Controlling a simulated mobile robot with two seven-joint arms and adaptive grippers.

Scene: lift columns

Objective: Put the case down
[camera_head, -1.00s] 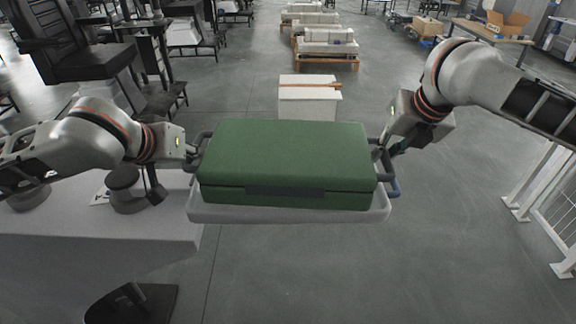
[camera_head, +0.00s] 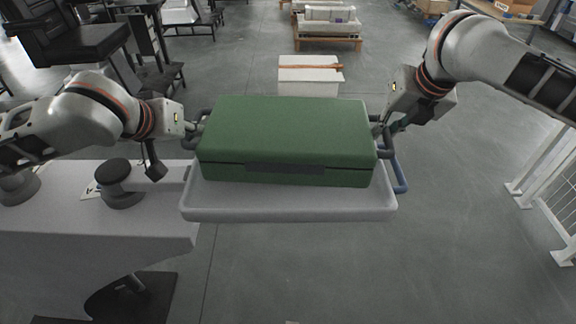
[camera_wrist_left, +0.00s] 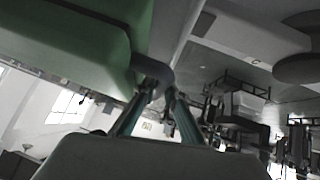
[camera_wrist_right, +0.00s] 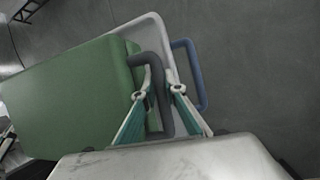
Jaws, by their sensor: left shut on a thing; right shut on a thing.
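The green case (camera_head: 285,135) is level above the pale grey tray (camera_head: 290,208), and I cannot tell whether it touches it. My left gripper (camera_head: 193,130) is shut on the dark handle at the case's left end; the left wrist view shows its fingers (camera_wrist_left: 160,92) at that handle (camera_wrist_left: 153,70). My right gripper (camera_head: 380,128) is shut on the dark handle at the right end; the right wrist view shows its fingers (camera_wrist_right: 160,93) on either side of that handle (camera_wrist_right: 158,85). The case hides much of the tray.
A blue handle (camera_head: 400,175) sticks out at the tray's right. A grey table (camera_head: 90,235) with a dark round object (camera_head: 118,185) stands at the left. A white box (camera_head: 310,78) stands on the floor beyond. A white railing (camera_head: 550,195) is at the right. Open floor lies in front.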

